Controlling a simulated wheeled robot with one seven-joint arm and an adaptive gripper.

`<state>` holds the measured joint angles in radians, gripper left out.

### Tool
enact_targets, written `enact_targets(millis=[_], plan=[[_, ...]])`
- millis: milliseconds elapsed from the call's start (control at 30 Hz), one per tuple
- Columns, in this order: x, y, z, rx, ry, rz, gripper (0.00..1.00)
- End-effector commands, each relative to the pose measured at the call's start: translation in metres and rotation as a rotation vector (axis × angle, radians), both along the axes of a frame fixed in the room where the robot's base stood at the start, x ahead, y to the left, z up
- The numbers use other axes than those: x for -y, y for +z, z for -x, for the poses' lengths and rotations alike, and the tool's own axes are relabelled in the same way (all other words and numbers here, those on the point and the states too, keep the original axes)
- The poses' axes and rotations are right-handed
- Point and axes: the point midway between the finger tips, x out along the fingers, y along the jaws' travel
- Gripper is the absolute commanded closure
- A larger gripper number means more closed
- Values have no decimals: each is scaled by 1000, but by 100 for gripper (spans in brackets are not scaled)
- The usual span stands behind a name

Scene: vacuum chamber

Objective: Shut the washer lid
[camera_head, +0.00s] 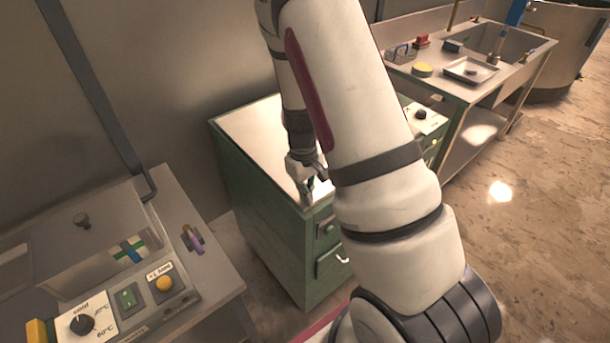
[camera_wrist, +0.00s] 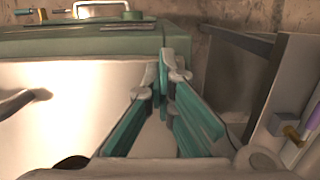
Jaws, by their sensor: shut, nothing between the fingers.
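No raised lid stands out in either view, and I cannot tell for certain which unit is the washer. A green cabinet (camera_head: 262,205) with a flat pale top (camera_head: 250,125) stands in the middle, partly hidden by my arm. At the lower left, a grey unit has a temperature dial (camera_head: 82,324) marked "cold", a green switch and a yellow button. My gripper (camera_head: 307,196) is shut and empty at the cabinet's front left corner. In the wrist view, my gripper's teal fingers (camera_wrist: 168,76) meet near the cabinet's green edge (camera_wrist: 85,42).
A workbench with a tray (camera_head: 470,70) stands at the upper right. The floor (camera_head: 540,210) at right is clear.

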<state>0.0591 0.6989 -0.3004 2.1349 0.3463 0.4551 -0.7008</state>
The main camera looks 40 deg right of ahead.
Motion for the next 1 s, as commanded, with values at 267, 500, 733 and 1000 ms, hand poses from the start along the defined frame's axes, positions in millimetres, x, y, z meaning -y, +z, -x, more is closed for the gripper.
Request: enact_targets(millis=[267,500,733,1000], plan=[[-2,-9,7,-22,1,-1,100],[-3,30,14,-4,1,0,100],[-3,75,10,9,1,1,100],[-2,123,11,8,0,1,100]])
